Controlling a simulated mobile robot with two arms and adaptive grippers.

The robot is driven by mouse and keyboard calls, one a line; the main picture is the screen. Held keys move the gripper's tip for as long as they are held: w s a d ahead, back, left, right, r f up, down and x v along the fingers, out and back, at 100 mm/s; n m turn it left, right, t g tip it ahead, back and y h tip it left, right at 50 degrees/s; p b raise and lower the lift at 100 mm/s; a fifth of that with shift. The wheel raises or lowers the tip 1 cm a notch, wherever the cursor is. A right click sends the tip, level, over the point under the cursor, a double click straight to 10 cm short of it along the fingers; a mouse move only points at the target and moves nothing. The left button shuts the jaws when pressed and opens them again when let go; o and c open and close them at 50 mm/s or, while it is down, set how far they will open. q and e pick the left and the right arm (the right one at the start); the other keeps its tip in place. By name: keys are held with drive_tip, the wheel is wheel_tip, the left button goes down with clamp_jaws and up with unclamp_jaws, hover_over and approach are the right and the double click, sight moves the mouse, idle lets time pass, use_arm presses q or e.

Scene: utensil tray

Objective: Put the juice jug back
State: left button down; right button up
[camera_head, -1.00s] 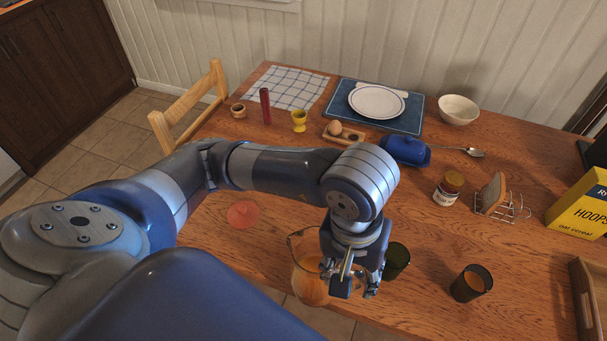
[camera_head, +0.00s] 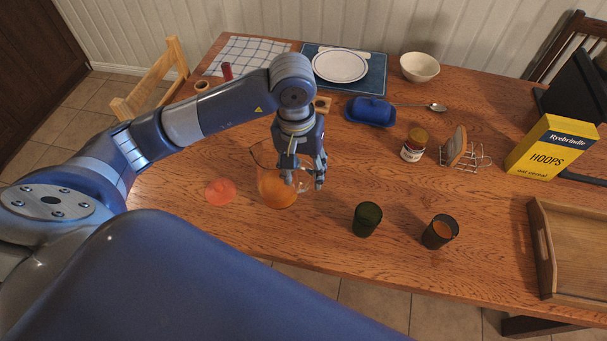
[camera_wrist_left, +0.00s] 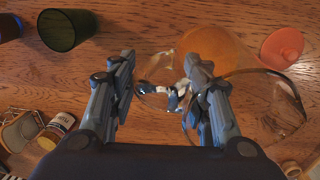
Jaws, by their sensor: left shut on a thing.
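The clear juice jug (camera_head: 275,190) with orange juice in it looks upright over the front-left part of the table. My left gripper (camera_head: 304,180) is shut on the jug's handle side, to the right of its body; the fingers partly hide the handle. Whether the jug's base touches the table I cannot tell. The left wrist view shows the jug's orange body (camera_wrist_left: 222,50) beyond the fingers. A round pinkish-red coaster (camera_head: 220,191) lies bare on the table just left of the jug. It also shows in the left wrist view (camera_wrist_left: 282,46). My right gripper is out of view.
A dark green glass (camera_head: 367,219) and a dark glass with orange juice (camera_head: 440,232) stand right of the jug. Behind are a blue butter dish (camera_head: 371,111), a jar (camera_head: 414,146) and a toast rack (camera_head: 466,155). A wooden tray (camera_head: 543,250) lies at the right.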

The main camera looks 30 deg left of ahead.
sight(304, 185)
use_arm(q)
drive_tip(key=shift+f+p, duration=0.6)
drive_tip(key=shift+f, duration=1.1)
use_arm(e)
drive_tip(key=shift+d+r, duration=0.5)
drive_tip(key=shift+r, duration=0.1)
use_arm(q)
drive_tip(key=shift+f, duration=0.15)
drive_tip(key=c, duration=0.8)
unclamp_jaws()
drive_tip(key=shift+c, duration=0.2)
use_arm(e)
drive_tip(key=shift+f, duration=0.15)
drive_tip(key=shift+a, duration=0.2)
